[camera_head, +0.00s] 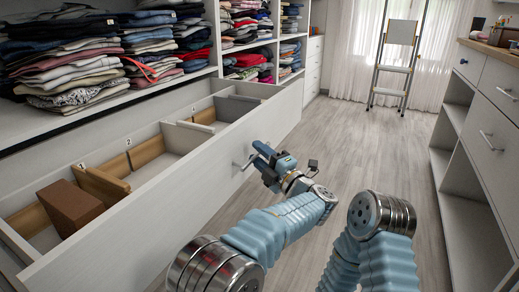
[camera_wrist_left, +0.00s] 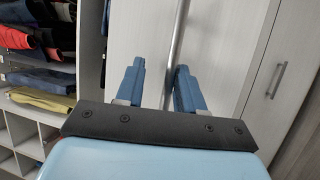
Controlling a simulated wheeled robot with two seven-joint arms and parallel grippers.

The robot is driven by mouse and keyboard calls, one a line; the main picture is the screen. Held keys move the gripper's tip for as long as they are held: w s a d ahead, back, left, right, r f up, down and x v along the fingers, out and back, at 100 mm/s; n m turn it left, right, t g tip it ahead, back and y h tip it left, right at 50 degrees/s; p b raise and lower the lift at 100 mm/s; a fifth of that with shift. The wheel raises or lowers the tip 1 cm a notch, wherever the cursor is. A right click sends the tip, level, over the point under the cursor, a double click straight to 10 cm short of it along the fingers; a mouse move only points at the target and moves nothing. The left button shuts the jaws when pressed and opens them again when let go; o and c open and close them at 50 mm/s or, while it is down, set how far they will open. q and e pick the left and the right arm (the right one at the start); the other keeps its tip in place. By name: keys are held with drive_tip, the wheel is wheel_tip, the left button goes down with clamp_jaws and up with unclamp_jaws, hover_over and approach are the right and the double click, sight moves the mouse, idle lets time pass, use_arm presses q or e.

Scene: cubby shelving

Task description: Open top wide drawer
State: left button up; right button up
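The wide white drawer (camera_head: 190,185) stands pulled out below the clothes shelves at left in the head view, its inside showing. Its metal bar handle (camera_head: 243,163) is on the front panel. My left gripper (camera_head: 262,152) is at this handle, on the aisle side of the drawer front. In the left wrist view the two blue fingers (camera_wrist_left: 157,85) stand apart, with a metal bar (camera_wrist_left: 175,55) running between them, nearer the right finger. A gap shows on the bar's left. My right gripper is not in view; only part of my right arm shows.
Inside the drawer are wooden dividers (camera_head: 148,150) and a brown box (camera_head: 70,206). Folded clothes (camera_head: 75,65) fill the shelves above. A white cabinet (camera_head: 489,110) lines the right side. A stepladder (camera_head: 398,60) stands at the back. The aisle floor (camera_head: 350,130) between is clear.

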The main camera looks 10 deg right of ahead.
use_arm(q)
drive_tip(key=o, duration=0.7)
drive_tip(key=s+r+p, duration=0.1)
drive_tip(key=s+r, duration=0.3)
drive_tip(key=r, duration=0.3)
drive_tip(key=shift+a+r, duration=0.3)
drive_tip(key=shift+a, duration=0.05)
drive_tip(key=s+a+r, duration=0.1)
drive_tip(key=s+r, duration=0.2)
drive_tip(key=s, duration=0.3)
drive_tip(key=shift+s+a+r, duration=0.2)
drive_tip(key=shift+a+r, duration=0.05)
drive_tip(key=shift+a, duration=0.1)
drive_tip(key=s, duration=0.1)
drive_tip(key=s+r, duration=0.1)
drive_tip(key=s, duration=0.1)
drive_tip(key=shift+s+a+r, duration=0.25)
drive_tip(key=shift+a+r, duration=0.1)
drive_tip(key=c, duration=0.7)
drive_tip(key=shift+f, duration=0.4)
